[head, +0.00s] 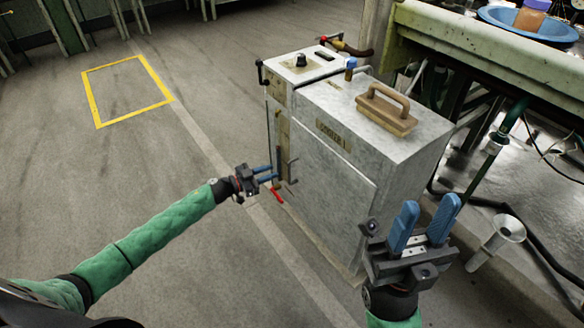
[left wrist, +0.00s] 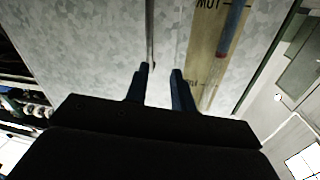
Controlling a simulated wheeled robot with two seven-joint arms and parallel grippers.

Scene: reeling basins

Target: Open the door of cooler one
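Cooler one (head: 415,149) is a grey metal box with a label (head: 333,135) reading "COOLER 1". Its door (head: 330,190) is the front panel and looks shut. A dark bracket-shaped handle (head: 292,172) sits at the door's left edge. My left gripper (head: 273,172) is open, its blue fingers just left of the handle. In the left wrist view the fingers (left wrist: 160,75) are apart, with a thin dark bar (left wrist: 150,35) reaching down near the left finger. I cannot tell whether they touch. My right gripper (head: 428,218) is open and empty, in front of the cooler's right side.
A beige gauge strip (left wrist: 207,50) runs beside the door; a red lever (head: 278,195) sticks out low. A wooden float (head: 386,108) lies on the cooler's top. A bench (head: 480,45) with a blue basin (head: 515,22) stands right. The floor left is clear, with a yellow marked square (head: 90,98).

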